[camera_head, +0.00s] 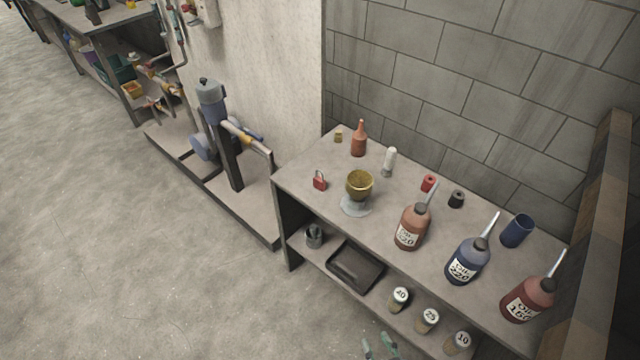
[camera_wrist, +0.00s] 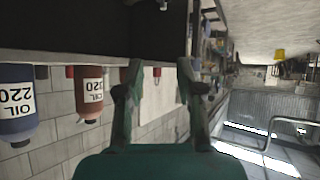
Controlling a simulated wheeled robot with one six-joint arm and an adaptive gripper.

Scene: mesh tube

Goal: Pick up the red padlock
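The red padlock (camera_head: 320,181) stands on the bench top (camera_head: 300,168) near its left front edge, left of a brass-coloured bowl. In the upside-down wrist view, a small red shape (camera_wrist: 157,72) shows between my fingers at a distance; it may be the padlock, but it is too small to be sure. My gripper (camera_wrist: 157,82) is open and empty, its two fingers wide apart. In the head view only the tips of my gripper (camera_head: 380,347) show at the bottom edge, in front of the bench and well away from the padlock.
The bowl (camera_head: 360,184) on its grey base is the padlock's nearest neighbour. A red-brown bottle (camera_head: 359,140) stands behind. Oil bottles (camera_head: 412,228) line the bench to the right. A black tray (camera_head: 356,266) lies on the lower shelf. A pump (camera_head: 211,103) stands left; floor before the bench is clear.

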